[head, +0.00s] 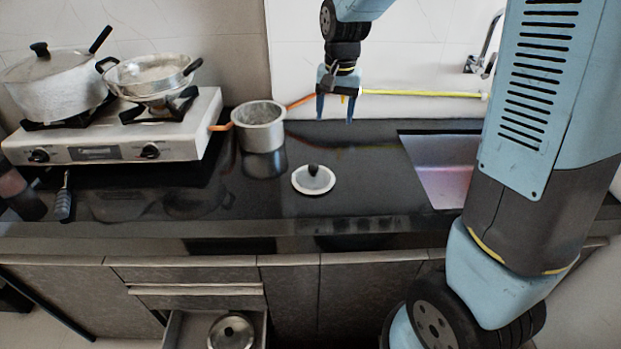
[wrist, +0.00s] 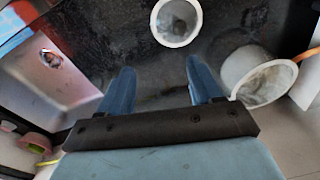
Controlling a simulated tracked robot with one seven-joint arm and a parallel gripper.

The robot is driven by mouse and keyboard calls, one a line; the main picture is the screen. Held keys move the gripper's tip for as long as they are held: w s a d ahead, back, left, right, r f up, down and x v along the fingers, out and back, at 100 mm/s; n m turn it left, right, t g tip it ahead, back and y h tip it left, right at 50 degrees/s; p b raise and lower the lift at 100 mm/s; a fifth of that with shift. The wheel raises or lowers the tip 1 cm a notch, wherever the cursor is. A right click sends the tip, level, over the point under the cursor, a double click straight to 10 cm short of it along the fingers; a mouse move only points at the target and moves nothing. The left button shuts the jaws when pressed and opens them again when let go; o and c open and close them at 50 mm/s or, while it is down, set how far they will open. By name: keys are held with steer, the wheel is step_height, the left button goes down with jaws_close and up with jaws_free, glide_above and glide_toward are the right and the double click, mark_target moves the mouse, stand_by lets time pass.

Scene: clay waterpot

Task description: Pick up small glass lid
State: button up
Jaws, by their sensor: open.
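The small glass lid (head: 325,184) lies flat on the dark countertop, with a pale rim and a black knob, right of the small metal pot. In the wrist view the lid (wrist: 177,38) shows at the top, partly cut off by the frame edge. My gripper (head: 335,121) hangs above the back of the counter, behind and slightly right of the lid, fingers pointing down. In the wrist view my gripper (wrist: 159,68) has its two blue fingers spread apart with nothing between them. It is clear of the lid.
A metal pot (head: 262,136) stands left of the lid; it also shows in the wrist view (wrist: 262,75). A stove (head: 115,150) with pans is farther left. A sink (head: 440,160) is right. An open drawer (head: 180,328) below holds a round lidded item. Counter around the lid is clear.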

steer(key=w+a+f+g, duration=0.1)
steer(key=w+a+f, duration=0.25)
steer(key=f, duration=0.25)
glide_above(314, 167)
steer(key=shift+m, duration=0.3)
steer(key=f, duration=0.8)
steer(key=shift+d, duration=0.25)
steer(key=shift+w+f, duration=0.1)
steer(key=shift+f, duration=0.3)
steer(key=shift+a+f, duration=0.2)
steer(key=shift+f, duration=1)
steer(key=shift+a+f, duration=0.15)
steer(key=shift+f, duration=1)
steer(key=shift+c, duration=0.5)
jaws_close()
steer(key=shift+r, duration=0.1)
